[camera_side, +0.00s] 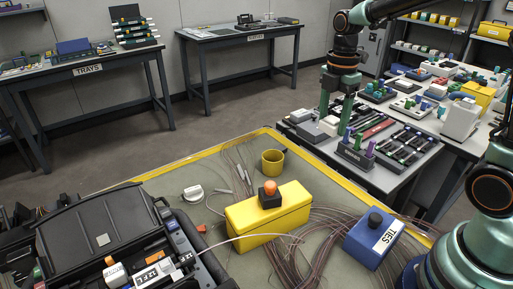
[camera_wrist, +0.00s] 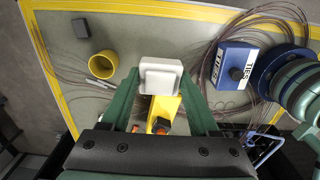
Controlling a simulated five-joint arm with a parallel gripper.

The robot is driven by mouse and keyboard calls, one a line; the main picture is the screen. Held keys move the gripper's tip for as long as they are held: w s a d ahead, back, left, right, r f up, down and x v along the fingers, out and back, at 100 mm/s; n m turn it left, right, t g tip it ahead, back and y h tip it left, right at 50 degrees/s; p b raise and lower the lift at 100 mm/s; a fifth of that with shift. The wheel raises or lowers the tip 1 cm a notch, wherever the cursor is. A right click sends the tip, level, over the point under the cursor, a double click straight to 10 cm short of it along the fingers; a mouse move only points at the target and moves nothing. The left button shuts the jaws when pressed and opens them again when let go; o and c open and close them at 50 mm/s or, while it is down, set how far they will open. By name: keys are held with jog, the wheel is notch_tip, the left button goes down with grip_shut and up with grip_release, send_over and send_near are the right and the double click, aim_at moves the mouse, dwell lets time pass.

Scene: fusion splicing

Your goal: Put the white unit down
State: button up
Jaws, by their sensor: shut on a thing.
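The white unit (camera_wrist: 160,75) is a pale block with rounded edges, held between the two green fingers of my gripper (camera_wrist: 163,92) in the wrist view. The fingers are shut on its sides, and it appears raised above the mat. In the side view my gripper (camera_side: 334,122) hangs at the upper right, with a white block (camera_side: 329,125) between its fingertips that appears to be the same unit. The unit's underside is hidden.
The yellow-edged mat (camera_side: 215,240) bears a yellow box (camera_side: 252,218) with an orange-topped knob (camera_side: 270,188), a yellow cup (camera_side: 272,162), the blue TIES box (camera_side: 372,240) and loose fibres. An open black case (camera_side: 95,235) stands at left. A crowded bench (camera_side: 385,180) is at right.

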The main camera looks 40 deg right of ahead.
jog(key=shift+w+a+r, duration=0.1)
jog(key=shift+w+r, duration=0.15)
jog(key=shift+r, duration=0.1)
jog(key=w+a+r, duration=0.2)
jog(key=w+a, duration=0.6)
jog(key=w, duration=0.4)
send_over(232, 180)
notch_tip(232, 180, down, 2)
notch_tip(232, 180, down, 20)
jog(key=shift+w+r, duration=0.1)
jog(key=shift+r, duration=0.05)
jog(key=o, duration=1.3)
jog(key=shift+o, duration=0.2)
